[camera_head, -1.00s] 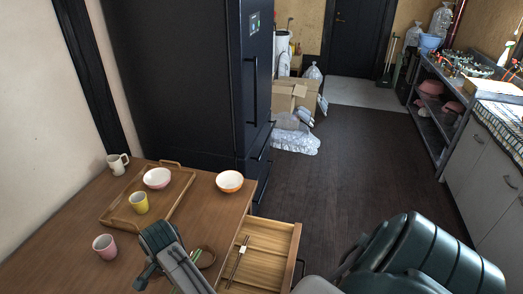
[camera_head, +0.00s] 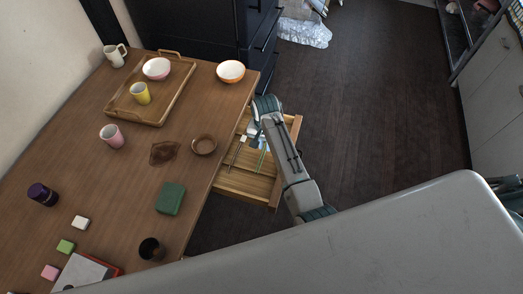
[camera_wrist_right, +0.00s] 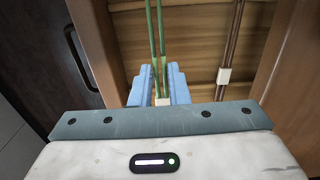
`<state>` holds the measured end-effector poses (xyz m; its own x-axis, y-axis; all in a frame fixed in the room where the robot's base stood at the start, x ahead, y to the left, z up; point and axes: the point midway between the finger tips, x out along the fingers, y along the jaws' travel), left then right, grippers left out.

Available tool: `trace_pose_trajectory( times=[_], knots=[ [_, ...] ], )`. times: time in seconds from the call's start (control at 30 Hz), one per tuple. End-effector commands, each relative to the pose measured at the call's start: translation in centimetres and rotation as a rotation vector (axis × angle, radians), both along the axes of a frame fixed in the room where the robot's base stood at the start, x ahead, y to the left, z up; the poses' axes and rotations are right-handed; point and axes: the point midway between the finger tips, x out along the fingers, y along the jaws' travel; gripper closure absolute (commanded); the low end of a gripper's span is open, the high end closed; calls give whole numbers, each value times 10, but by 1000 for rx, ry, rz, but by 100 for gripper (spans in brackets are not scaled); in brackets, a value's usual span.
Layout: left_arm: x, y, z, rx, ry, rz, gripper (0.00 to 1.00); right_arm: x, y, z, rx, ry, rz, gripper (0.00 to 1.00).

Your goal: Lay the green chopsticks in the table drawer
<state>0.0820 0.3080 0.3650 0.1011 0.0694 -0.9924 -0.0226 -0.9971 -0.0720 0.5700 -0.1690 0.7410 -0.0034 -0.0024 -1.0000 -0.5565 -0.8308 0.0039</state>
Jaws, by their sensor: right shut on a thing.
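The table drawer (camera_head: 245,187) is pulled open at the right side of the table. The green chopsticks (camera_head: 262,160) are over the drawer's interior. My right gripper (camera_head: 257,140) is above the drawer and shut on them. In the right wrist view the green chopsticks (camera_wrist_right: 156,35) run between the blue fingers (camera_wrist_right: 160,92), with a pale band at the grip. The drawer floor (camera_wrist_right: 195,50) is below them. I cannot tell whether they touch it. My left gripper is not in view.
Brown chopsticks (camera_head: 236,156) with a white rest (camera_head: 243,138) lie in the drawer, left of the green ones. On the table are a wooden tray (camera_head: 118,110), an orange bowl (camera_head: 230,71), a brown dish (camera_head: 204,145) and a green block (camera_head: 171,198). Dark floor lies right of the drawer.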

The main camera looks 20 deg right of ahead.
Motion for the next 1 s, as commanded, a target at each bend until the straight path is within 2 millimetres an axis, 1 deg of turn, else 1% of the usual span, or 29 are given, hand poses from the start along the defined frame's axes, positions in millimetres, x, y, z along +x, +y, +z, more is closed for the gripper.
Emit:
trace_pose_trajectory(
  times=[0.03, 0.1, 0.17, 0.27, 0.4, 0.5, 0.6, 0.87, 0.9, 0.97, 1.0],
  knots=[
    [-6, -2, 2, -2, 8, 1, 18, -1, 0, -7, -1, 3, -1, 100],
    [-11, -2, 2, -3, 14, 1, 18, -1, -1, -16, -1, 2, -2, 100],
    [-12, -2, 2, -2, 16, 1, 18, 0, -1, -20, -1, 1, -3, 100],
    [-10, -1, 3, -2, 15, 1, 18, 0, -1, -31, -3, 2, -3, 100],
    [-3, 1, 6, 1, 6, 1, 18, 0, -1, -53, -2, 2, -3, 100],
    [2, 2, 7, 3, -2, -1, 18, 0, -1, -61, -1, 1, -4, 100],
    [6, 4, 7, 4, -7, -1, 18, 0, -1, -63, -1, -2, -4, 100],
    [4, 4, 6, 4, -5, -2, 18, 0, -1, -65, -1, -1, -4, 100],
    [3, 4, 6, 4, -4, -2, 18, 0, -1, -66, -1, -2, -4, 83],
    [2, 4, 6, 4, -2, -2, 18, 0, -1, -65, -1, -2, -4, 71],
    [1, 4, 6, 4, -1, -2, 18, 0, -1, -65, -1, -2, -4, 63]
  ],
)
